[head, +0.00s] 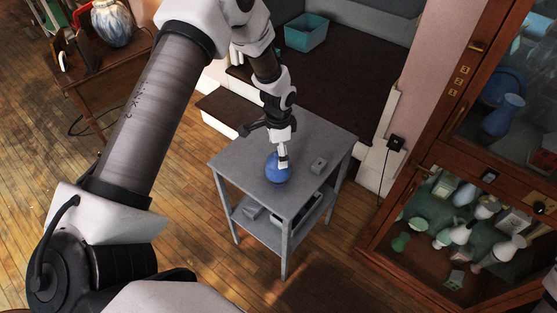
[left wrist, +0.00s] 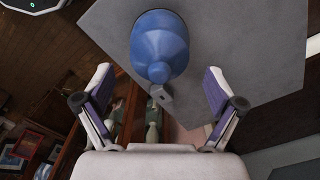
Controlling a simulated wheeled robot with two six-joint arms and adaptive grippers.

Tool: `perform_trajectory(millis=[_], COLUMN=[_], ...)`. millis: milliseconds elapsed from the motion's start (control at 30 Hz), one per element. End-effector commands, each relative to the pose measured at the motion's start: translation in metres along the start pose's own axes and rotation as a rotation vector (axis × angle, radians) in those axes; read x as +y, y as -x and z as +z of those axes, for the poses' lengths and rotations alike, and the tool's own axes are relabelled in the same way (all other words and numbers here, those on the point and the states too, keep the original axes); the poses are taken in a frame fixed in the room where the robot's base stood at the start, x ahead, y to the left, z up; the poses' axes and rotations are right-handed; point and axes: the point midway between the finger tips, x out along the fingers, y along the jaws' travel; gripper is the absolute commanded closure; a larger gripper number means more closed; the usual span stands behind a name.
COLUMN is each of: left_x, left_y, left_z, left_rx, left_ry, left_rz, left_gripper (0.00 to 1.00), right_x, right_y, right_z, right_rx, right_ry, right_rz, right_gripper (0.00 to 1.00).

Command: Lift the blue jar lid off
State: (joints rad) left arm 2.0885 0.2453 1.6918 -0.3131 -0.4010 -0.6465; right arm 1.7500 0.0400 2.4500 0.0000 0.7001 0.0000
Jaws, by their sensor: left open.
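The blue jar (head: 275,173) stands on the small grey side table (head: 240,156). In the left wrist view the jar (left wrist: 159,24) shows at the top middle, with its rounded, lighter blue lid (left wrist: 160,52) on it and a small knob (left wrist: 158,72) towards me. My left gripper (head: 284,160) is just above the jar and partly hides its top in the head view. In the left wrist view the left gripper (left wrist: 157,86) is open, its fingers spread wide to either side of the lid with nothing between the pads. I cannot tell any contact.
Grey items lie on the table's lower shelf (head: 262,229). A wooden glass-front cabinet (head: 425,160) with vases stands at the right. A cushioned bench with a teal box (head: 306,33) is behind.

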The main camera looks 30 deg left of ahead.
Motion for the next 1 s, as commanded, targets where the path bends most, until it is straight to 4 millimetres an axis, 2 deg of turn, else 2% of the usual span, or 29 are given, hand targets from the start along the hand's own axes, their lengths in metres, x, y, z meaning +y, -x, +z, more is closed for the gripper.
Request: perform_trajectory(millis=[33, 300, 567, 1000], left_x=[0.000, 0.000, 0.000, 0.000], left_y=[0.000, 0.000, 0.000, 0.011], left_z=[0.000, 0.000, 0.000, 0.000], left_rx=[0.000, 0.000, -0.001, 0.000], left_ry=[0.000, 0.000, 0.000, 0.000], left_rz=[0.000, 0.000, 0.001, 0.001], left_gripper=[0.06, 1.00, 1.00, 1.00], right_x=[0.000, 0.000, 0.000, 0.000], right_y=[0.000, 0.000, 0.001, 0.010], right_z=[0.000, 0.000, 0.000, 0.000], right_rx=[0.000, 0.000, 0.000, 0.000], right_ry=[0.000, 0.000, 0.000, 0.000], right_rz=[0.000, 0.000, 0.000, 0.000], right_gripper=[0.60, 0.60, 0.60, 0.60])
